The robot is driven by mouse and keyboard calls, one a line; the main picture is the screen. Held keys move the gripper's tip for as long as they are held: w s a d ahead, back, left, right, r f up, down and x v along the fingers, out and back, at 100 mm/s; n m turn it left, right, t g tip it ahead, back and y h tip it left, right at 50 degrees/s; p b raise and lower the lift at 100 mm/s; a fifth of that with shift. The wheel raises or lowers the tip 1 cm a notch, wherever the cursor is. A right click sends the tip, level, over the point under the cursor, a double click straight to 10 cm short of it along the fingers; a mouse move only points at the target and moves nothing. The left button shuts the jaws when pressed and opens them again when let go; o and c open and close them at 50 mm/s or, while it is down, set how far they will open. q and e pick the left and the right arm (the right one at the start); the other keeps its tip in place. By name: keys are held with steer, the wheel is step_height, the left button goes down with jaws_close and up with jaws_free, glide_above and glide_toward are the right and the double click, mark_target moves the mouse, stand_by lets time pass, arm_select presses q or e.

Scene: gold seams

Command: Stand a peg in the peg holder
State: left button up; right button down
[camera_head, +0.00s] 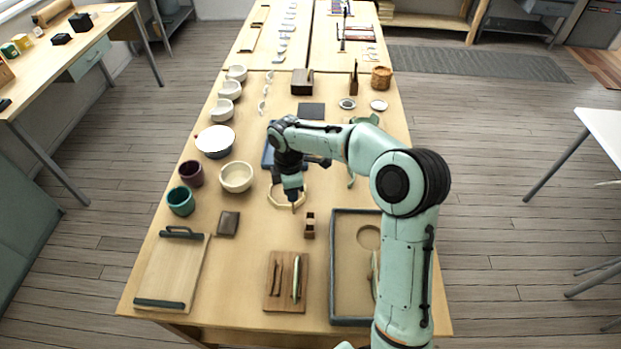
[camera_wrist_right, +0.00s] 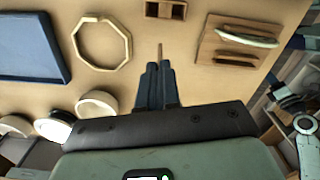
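My right gripper (camera_head: 293,201) is over the middle of the table, pointing down. Its fingers (camera_wrist_right: 158,75) are close together around a thin brown peg (camera_wrist_right: 159,50), whose tip sticks out past them. In the head view the tip of the peg (camera_head: 294,209) shows just below the fingers. The peg holder seems to be the small wooden block with dark openings (camera_head: 310,230), standing slightly right of and nearer than the gripper. It also shows at the top of the wrist view (camera_wrist_right: 150,9), apart from the peg. My left gripper is not in view.
An octagonal wooden ring (camera_head: 271,198) lies beside the gripper, near a blue tray (camera_head: 267,158). A wooden board (camera_head: 286,302) with two slim pieces and a grey-rimmed tray (camera_head: 334,270) lie nearer. Bowls and cups, including a cream bowl (camera_head: 236,178), stand at left.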

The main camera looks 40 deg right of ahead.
steer(key=s+d+r+n, duration=0.2)
steer(key=d+r+n, duration=0.1)
steer(key=d+n, duration=0.25)
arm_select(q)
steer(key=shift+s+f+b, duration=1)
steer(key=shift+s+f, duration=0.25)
arm_select(e)
steer(key=shift+n, duration=0.45)
steer(key=f, duration=0.4)
steer(key=shift+a+f, duration=0.35)
steer(key=shift+w, duration=0.1)
steer(key=shift+f, duration=0.45)
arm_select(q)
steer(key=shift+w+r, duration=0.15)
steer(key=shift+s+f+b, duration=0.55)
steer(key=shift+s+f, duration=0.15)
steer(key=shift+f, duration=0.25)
arm_select(e)
steer(key=shift+f, duration=2.25)
stand_by(0.3)
